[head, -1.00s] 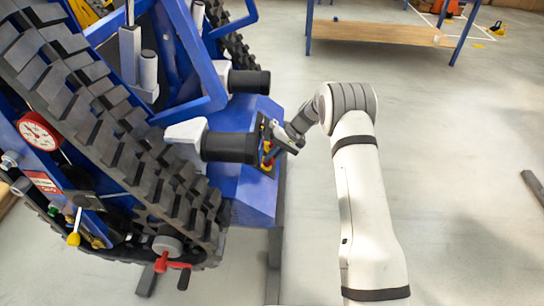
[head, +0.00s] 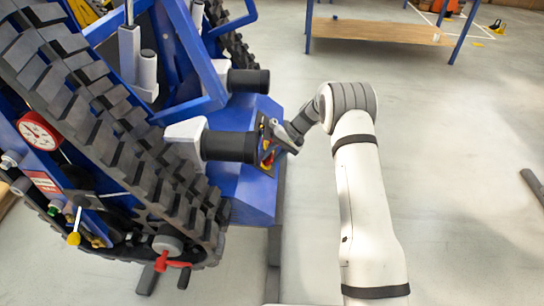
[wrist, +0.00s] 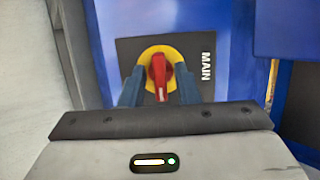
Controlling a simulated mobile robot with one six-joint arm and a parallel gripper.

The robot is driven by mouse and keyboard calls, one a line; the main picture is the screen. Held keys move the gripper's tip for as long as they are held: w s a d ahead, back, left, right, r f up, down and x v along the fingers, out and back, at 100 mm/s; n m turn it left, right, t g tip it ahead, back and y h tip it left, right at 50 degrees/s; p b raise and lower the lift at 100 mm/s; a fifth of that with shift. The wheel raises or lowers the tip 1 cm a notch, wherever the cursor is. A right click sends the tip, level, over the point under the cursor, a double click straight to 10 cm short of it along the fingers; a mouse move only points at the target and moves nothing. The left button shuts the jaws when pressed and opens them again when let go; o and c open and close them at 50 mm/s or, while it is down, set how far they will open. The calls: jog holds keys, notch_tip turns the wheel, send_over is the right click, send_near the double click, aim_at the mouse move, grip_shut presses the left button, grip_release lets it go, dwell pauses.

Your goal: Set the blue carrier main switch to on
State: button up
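The blue carrier (head: 250,185) fills the left of the head view. Its main switch (wrist: 158,70) is a red handle on a round yellow disc, set on a dark plate (wrist: 196,48) marked MAIN. In the wrist view the handle lies roughly upright in the picture, its near end pointing down. My gripper (wrist: 158,90) is at the switch, one blue finger on each side of the handle. The fingers are apart, with gaps showing between them and the handle. In the head view my gripper (head: 270,148) partly covers the switch.
Black tracks (head: 110,130) run along the carrier. Dark cylinders (head: 230,147) stick out near my gripper. A red gauge (head: 38,130) and a red crank handle (head: 172,264) are at lower left. A wooden-topped bench (head: 375,32) stands behind. The floor to the right is largely clear.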

jog(key=shift+o, duration=0.2)
jog(key=p+v, duration=0.1)
jog(key=v, duration=0.6)
jog(key=shift+w+d+r, duration=0.15)
jog(key=shift+d+r, duration=0.1)
